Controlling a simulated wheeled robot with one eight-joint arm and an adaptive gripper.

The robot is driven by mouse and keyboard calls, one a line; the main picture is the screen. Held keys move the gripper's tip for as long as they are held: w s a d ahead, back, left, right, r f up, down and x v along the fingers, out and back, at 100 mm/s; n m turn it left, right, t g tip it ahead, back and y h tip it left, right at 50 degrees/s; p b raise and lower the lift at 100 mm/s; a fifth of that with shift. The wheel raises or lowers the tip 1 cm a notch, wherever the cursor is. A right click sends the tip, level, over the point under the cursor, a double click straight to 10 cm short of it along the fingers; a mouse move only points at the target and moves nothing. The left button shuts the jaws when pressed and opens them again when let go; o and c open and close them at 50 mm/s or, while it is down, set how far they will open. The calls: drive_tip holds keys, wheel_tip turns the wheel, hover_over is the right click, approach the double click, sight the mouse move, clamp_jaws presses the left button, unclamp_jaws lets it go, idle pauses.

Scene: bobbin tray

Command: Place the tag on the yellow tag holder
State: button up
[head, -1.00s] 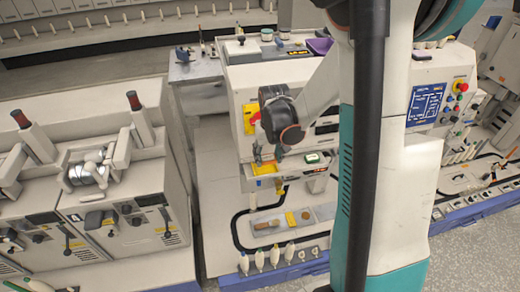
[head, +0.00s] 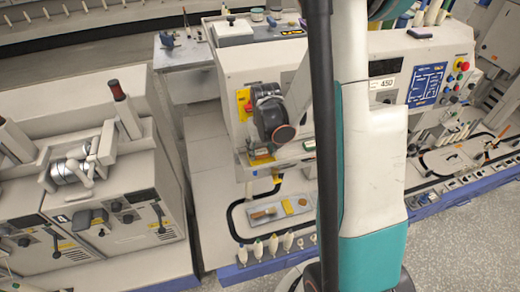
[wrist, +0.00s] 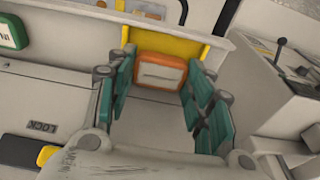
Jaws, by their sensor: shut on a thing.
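An orange tag (wrist: 161,72) with a pale label sits between the teal fingers of my gripper (wrist: 158,62) in the wrist view. The gripper is shut on its sides. The yellow tag holder (wrist: 176,44) is right behind the tag, with its back wall showing above and to the right of it. I cannot tell whether the tag touches the holder. In the head view my gripper (head: 258,150) is small at the machine's front, over the yellow holder (head: 262,160); the tag is not clear there.
A green-framed label (wrist: 10,32) is left of the holder. A yellow latch (wrist: 46,156) lies near a LOCK marking. A machine with a black lever (wrist: 281,50) stands at the right. In the head view a grey tray (head: 283,210) lies below the gripper.

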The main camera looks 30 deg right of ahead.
drive_tip(key=shift+s+r, duration=0.1)
drive_tip(key=shift+s, duration=0.3)
drive_tip(key=shift+w+f+b, duration=0.2)
drive_tip(key=shift+f+b, duration=0.15)
drive_tip(key=shift+b, duration=0.05)
drive_tip(key=shift+s+f, duration=0.1)
drive_tip(key=shift+f, duration=0.05)
drive_tip(key=shift+s+a+f+b, duration=0.1)
drive_tip(key=shift+b, duration=0.3)
drive_tip(key=o, duration=0.9)
drive_tip(key=shift+f, duration=0.1)
